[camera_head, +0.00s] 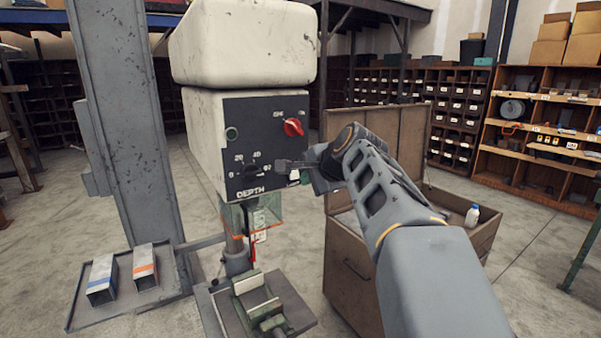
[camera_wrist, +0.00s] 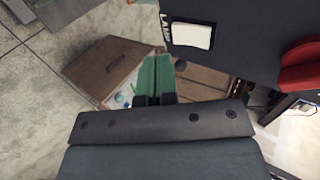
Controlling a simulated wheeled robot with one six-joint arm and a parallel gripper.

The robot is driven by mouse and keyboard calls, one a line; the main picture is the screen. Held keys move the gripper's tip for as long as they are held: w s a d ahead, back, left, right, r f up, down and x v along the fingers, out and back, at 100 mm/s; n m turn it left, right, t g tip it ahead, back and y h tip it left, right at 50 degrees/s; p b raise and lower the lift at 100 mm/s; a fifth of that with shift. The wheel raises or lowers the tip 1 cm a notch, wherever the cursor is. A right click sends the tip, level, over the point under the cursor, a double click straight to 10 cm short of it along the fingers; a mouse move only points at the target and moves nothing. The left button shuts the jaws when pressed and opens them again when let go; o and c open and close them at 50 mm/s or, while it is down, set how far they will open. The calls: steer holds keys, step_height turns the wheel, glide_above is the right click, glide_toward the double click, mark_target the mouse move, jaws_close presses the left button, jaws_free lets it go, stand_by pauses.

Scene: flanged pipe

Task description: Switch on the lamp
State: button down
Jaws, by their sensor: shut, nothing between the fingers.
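The drill press has a dark control panel (camera_head: 260,125) on its off-white head. A white rocker switch (camera_wrist: 192,36) sits on the panel in the wrist view, beside a partly readable label that seems to say LAMP. In the head view a small part of the white switch (camera_head: 294,175) shows at the panel's lower right, next to my gripper. My gripper (camera_head: 284,164) is in front of the panel's right edge. In the wrist view its green fingertips (camera_wrist: 156,62) are together, empty, and below and left of the switch. I cannot tell whether they touch the panel.
A red knob (camera_head: 293,127) is above the switch, and a black depth dial (camera_head: 251,170) is to its left. A green vise (camera_head: 258,302) stands below. A tray (camera_head: 88,318) with metal tubes is at left. An open brown cabinet (camera_head: 352,275) stands behind my arm.

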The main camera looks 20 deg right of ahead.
mark_target(295, 178)
steer(key=shift+w+a+f+p, duration=0.15)
steer(key=shift+w+p, duration=0.2)
steer(key=shift+w, duration=0.7)
steer(key=shift+w+a+f+p, duration=0.15)
steer(key=shift+w+p, duration=0.2)
steer(key=shift+w, duration=0.7)
steer(key=shift+d, duration=0.1)
